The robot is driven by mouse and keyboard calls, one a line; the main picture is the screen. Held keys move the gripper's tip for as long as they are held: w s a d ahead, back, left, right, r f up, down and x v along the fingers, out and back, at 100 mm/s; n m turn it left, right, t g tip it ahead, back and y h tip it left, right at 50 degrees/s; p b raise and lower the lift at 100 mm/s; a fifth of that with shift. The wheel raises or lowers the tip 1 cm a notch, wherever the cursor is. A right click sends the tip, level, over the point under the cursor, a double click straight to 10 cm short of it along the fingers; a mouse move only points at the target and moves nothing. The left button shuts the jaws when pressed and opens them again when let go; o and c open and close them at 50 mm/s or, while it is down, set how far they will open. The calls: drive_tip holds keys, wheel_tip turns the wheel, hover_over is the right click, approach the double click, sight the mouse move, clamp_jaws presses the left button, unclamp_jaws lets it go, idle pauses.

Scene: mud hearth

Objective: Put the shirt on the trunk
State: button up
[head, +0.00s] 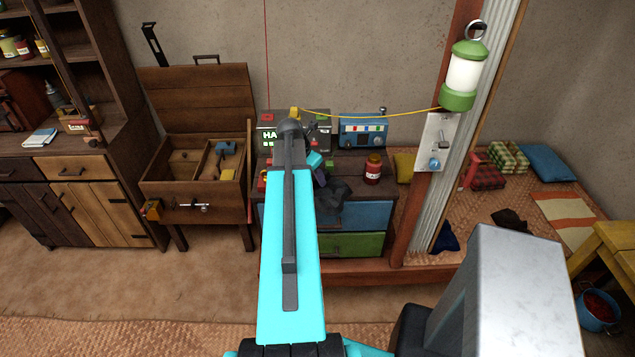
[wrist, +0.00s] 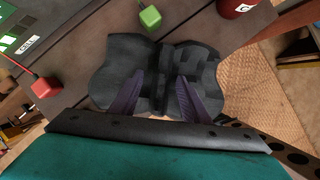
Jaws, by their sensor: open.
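A dark grey cloth, which looks like the shirt (head: 336,193), lies crumpled on top of a chest with blue and green drawer fronts (head: 352,245). It also shows in the wrist view (wrist: 118,72), draped near the chest top's edge. My gripper (wrist: 160,84) is open, its two purple fingers over the cloth, one on each side of a dark fold. I cannot tell whether the fingers touch it. In the head view my turquoise arm hides most of my gripper.
A red jar (head: 373,168) stands right of the cloth. A green cube (wrist: 150,16) and a red cube (wrist: 46,87) lie close by. A post with a lantern (head: 463,75) rises at the right. Cushions (head: 548,163) and a matted floor lie beyond. Free floor shows at the front left.

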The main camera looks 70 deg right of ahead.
drive_tip(key=shift+f, duration=0.15)
idle(0.4)
clamp_jaws()
